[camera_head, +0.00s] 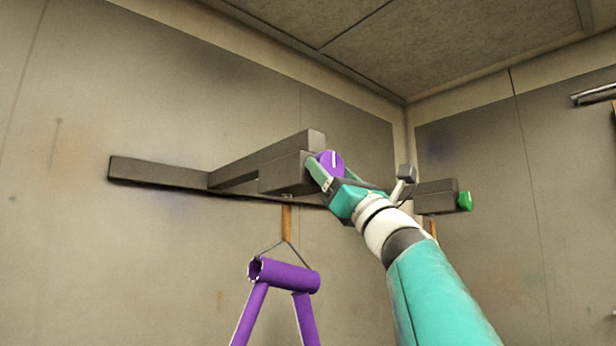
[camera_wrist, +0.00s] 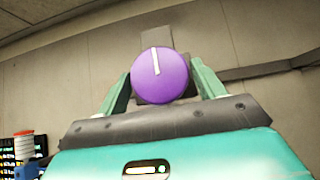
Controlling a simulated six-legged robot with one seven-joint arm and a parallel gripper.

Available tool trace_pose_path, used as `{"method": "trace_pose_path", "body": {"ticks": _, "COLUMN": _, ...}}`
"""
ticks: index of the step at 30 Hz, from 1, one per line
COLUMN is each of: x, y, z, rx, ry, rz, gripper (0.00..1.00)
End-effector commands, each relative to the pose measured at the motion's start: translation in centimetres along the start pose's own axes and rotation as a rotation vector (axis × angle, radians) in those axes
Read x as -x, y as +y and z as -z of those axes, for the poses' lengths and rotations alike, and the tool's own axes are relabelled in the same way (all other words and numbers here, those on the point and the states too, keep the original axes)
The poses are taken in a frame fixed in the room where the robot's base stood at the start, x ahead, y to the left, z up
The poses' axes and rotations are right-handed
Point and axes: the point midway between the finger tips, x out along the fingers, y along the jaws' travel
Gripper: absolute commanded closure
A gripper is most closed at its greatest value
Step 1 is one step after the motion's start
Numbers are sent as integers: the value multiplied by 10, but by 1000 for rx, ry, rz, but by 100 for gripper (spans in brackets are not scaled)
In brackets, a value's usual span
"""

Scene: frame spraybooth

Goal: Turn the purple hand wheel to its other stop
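The purple hand wheel (camera_head: 331,163) is a round disc with a white line mark, on the end of a dark grey block (camera_head: 287,174) that juts from the wall. In the wrist view the wheel (camera_wrist: 160,76) faces me and its white mark points nearly straight up. My gripper (camera_head: 336,168) is at the wheel, with one teal finger on each side of it. In the wrist view the fingers (camera_wrist: 163,82) stand left and right of the wheel's rim. They are spread to about its width; I cannot tell whether they touch it.
A dark rail (camera_head: 160,172) runs along the wall behind. A second grey block with a green knob (camera_head: 465,201) juts out at the right. A purple tube frame (camera_head: 285,276) hangs from a hook below the wheel. A bottle with an orange cap (camera_wrist: 24,146) shows at the wrist view's lower left.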

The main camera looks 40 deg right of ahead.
Motion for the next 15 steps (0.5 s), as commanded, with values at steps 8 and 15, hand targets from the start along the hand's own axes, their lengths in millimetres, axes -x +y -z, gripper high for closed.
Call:
{"method": "trace_pose_path", "body": {"ticks": 8, "x": 0, "y": 0, "z": 0, "rx": 0, "ry": 0, "rz": 1, "gripper": 61}}
{"method": "trace_pose_path", "body": {"ticks": 15, "x": 0, "y": 1, "z": -1, "rx": -27, "ry": 0, "rz": 28, "gripper": 61}}
